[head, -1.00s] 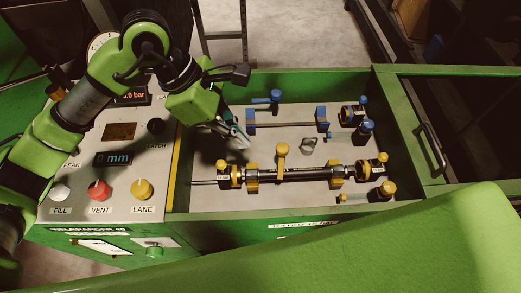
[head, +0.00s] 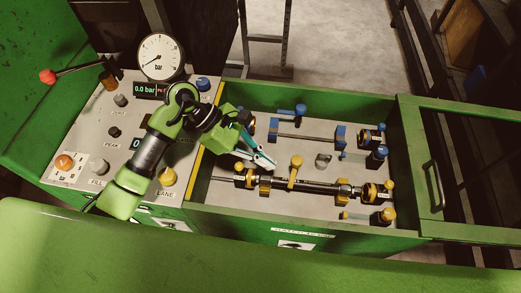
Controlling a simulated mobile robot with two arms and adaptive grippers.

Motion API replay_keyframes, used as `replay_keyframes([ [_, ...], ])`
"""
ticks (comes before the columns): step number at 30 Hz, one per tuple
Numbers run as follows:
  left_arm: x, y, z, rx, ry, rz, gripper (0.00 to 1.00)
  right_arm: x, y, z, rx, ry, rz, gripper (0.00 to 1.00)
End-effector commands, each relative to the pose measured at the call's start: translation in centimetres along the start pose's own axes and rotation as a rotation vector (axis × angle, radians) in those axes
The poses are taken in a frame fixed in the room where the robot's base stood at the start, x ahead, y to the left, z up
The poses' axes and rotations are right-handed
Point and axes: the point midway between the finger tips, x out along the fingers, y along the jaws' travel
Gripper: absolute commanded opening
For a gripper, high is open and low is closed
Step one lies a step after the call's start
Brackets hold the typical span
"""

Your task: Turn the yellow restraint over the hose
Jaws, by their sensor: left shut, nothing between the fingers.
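The yellow restraint (head: 295,166) is a yellow-topped lever standing up from the bed of the green machine, behind the middle of the hose. The dark hose (head: 318,188) lies in the front lane between two yellow clamp blocks, one of them the left block (head: 265,186). My left gripper (head: 268,164) is just left of the restraint, above the bed, shut and empty. A small gap seems to separate its tips from the restraint. My right gripper is out of view.
A rear lane with blue blocks (head: 273,129) and a blue lever (head: 300,110) lies behind. A small grey knob (head: 323,160) stands right of the restraint. The control panel (head: 112,115) with a round gauge (head: 162,56) is at the left. Green walls (head: 315,97) enclose the bed.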

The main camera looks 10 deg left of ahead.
Motion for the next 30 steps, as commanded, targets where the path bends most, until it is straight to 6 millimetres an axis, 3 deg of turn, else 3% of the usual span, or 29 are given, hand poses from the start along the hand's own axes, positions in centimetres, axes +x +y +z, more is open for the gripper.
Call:
replay_keyframes([
  [4,2.5,-0.1,0.3,-0.002,-0.005,-0.003,0.0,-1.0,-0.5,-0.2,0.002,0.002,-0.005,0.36],
  [10,4.6,0.0,0.2,-0.001,-0.002,0.0,0.0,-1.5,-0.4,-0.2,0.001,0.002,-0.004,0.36],
  [23,5.0,0.1,0.0,0.0,0.002,0.003,0.0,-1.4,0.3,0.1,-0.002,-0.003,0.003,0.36],
  [30,5.8,0.1,-0.1,-0.033,0.012,0.053,0.0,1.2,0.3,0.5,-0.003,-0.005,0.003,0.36],
])
